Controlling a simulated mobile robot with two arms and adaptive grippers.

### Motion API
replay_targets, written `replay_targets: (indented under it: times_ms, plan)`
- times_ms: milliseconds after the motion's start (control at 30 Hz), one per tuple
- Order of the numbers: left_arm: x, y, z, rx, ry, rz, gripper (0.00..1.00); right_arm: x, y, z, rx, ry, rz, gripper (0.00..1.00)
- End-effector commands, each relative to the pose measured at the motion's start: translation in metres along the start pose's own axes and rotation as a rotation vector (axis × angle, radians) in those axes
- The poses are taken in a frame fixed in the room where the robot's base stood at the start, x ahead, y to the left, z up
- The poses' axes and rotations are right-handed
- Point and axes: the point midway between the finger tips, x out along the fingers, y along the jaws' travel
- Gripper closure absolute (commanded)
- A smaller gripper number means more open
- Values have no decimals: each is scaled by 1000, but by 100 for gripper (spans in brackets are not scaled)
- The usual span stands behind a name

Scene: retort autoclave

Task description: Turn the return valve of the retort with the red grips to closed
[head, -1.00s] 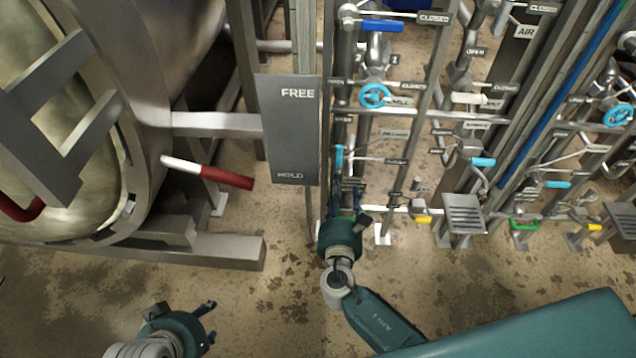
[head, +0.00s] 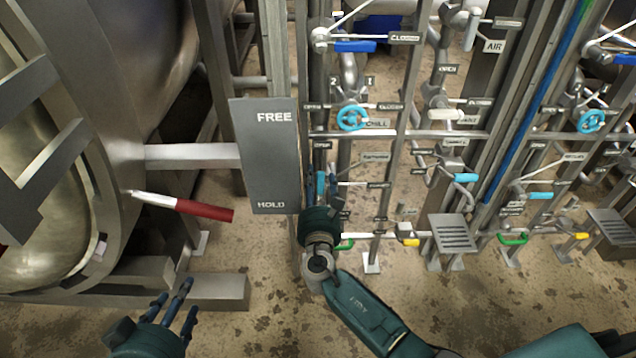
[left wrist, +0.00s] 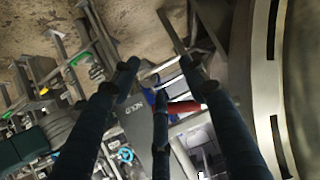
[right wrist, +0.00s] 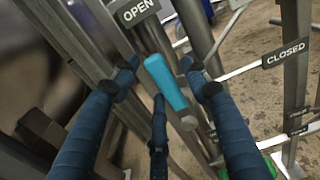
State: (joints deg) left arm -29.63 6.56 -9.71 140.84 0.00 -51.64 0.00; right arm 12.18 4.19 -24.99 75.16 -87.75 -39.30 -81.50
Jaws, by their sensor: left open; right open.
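The red grip (head: 205,210) on a white-ended lever sticks out from the large steel retort (head: 130,60) at the left. A cyan valve handle (right wrist: 165,83) fills the space between the open fingers of my right gripper (right wrist: 160,66); contact cannot be told. The handle lies close by an OPEN plate (right wrist: 138,10); a CLOSED plate (right wrist: 287,53) is to its right. In the head view my right gripper (head: 323,200) is at this cyan handle (head: 320,183) and partly hides it. My left gripper (head: 176,300) is open and empty, low in front of the retort.
A grey FREE/HOLD panel (head: 265,160) stands left of my right gripper. Pipes with a cyan handwheel (head: 352,117), a blue lever (head: 355,46) and other coloured handles crowd the right. A slatted step (head: 453,233) stands there. The floor in front is bare.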

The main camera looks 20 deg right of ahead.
Motion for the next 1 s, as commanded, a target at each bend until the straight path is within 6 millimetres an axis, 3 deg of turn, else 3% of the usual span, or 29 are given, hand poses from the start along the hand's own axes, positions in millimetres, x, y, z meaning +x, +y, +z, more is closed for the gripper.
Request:
replay_targets:
  times_ms: [400, 633, 1000]
  plan:
    - [1, 1, -9, 0, 36, 2, 56, 6, 0, 0, 1, 1, 0, 56]
    - [1, 1, -9, 0, 36, 2, 56, 6, 0, 0, 1, 0, 0, 100]
    - [2, 2, -11, -2, 53, 4, 56, 7, -8, 0, 31, 0, -1, 100]
